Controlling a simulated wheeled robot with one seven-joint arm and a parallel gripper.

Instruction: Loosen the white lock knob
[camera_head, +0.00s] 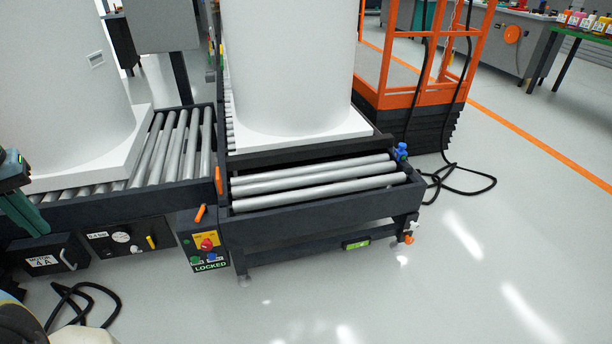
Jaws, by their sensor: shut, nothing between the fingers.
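A small white knob (414,226) shows at the right end of the near roller frame (320,231), by the top of its right leg. An orange piece (408,240) sits just below it. The knob is small in the picture, and I cannot tell how tight it is. A round white dial (121,237) is on the panel under the left conveyor. My gripper's fingertips are not in view. A dark and teal part (18,195) at the left edge is cut off, and I cannot tell what it is.
A white tank (290,65) stands on the rollers, with another white tank (65,90) at left. A control box (206,243) reads "LOCKED". A blue fitting (401,150) tops the frame's right corner. Black cables lie on the floor.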

